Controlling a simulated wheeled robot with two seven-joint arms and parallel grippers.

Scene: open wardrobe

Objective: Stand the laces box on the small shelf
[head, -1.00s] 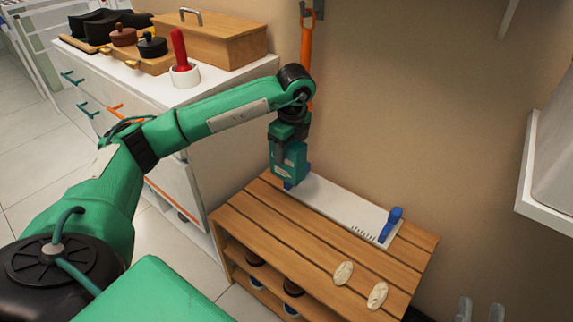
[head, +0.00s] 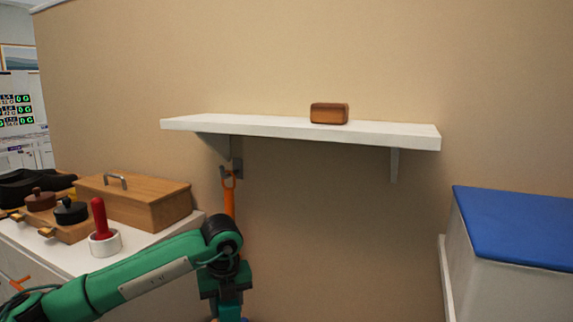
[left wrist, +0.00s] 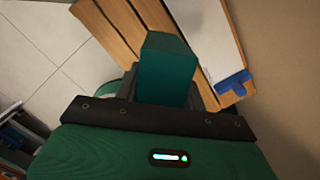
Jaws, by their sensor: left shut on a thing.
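A dark teal box (left wrist: 166,75), which I take to be the laces box, is between the fingers of my left gripper (left wrist: 160,95) in the left wrist view. The gripper is shut on it. In the head view my left gripper (head: 228,308) hangs at the bottom edge, pointing down, partly cut off. It is well below the white wall shelf (head: 270,128), which looks like the small shelf. My right gripper is in neither view.
A brown wooden box (head: 330,113) lies on the shelf, right of its middle; the shelf is otherwise clear. An orange-handled tool (head: 229,205) hangs below it. A blue-topped bin (head: 515,225) stands at right. The slatted bench (left wrist: 110,35) shows in the left wrist view.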

